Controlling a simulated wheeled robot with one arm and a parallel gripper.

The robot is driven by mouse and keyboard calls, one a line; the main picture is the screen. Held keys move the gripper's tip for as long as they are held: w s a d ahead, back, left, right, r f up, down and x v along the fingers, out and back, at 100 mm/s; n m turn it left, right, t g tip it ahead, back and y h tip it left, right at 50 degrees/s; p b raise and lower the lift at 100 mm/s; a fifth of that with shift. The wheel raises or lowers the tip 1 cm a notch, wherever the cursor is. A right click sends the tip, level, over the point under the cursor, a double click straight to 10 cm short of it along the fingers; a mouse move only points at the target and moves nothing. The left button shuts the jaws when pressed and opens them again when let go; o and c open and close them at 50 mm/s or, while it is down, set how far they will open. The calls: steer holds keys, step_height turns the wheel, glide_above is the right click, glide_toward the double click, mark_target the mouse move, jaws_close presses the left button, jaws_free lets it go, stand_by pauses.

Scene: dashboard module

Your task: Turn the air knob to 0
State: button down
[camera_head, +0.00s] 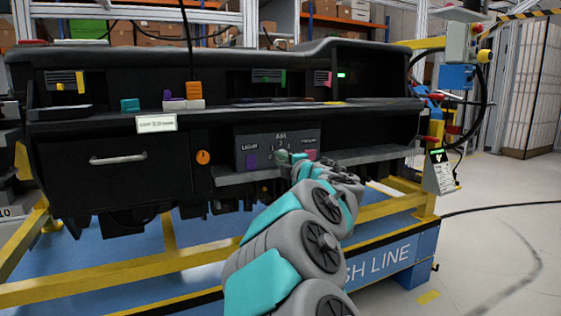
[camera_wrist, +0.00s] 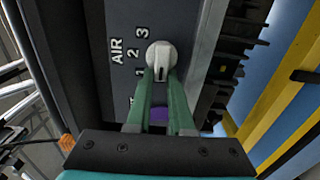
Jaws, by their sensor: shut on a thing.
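The air knob (camera_wrist: 160,54) is a white round knob with a raised ridge, on a dark grey panel (camera_wrist: 108,22) marked AIR with the numbers 1, 2 and 3. In the wrist view, the green fingers of my gripper (camera_wrist: 160,77) reach up to the knob and are shut on its ridge. The ridge runs towards my gripper in that view. The fingers partly hide the marks below the 1, and I do not see a 0. In the head view, my gripper (camera_head: 285,157) is at the panel (camera_head: 262,140) and hides the knob.
A purple button (camera_head: 251,160) by the LIGHT label and a pink button (camera_head: 311,155) flank the knob. A grey ledge (camera_head: 235,177) juts out below the panel. An orange knob (camera_head: 203,157) and a drawer handle (camera_head: 118,159) are to the left.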

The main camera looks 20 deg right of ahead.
steer(key=shift+d+r, duration=0.1)
steer(key=shift+r, duration=0.05)
steer(key=c, duration=0.8)
jaws_free()
steer(key=shift+d, duration=0.1)
steer(key=shift+w+f, duration=0.15)
steer(key=shift+f, duration=0.15)
steer(key=shift+r, duration=0.1)
steer(key=shift+s+a, duration=0.2)
steer(key=shift+s, duration=0.5)
steer(key=s, duration=0.6)
steer(key=shift+s+d, duration=0.15)
steer(key=shift+s, duration=0.05)
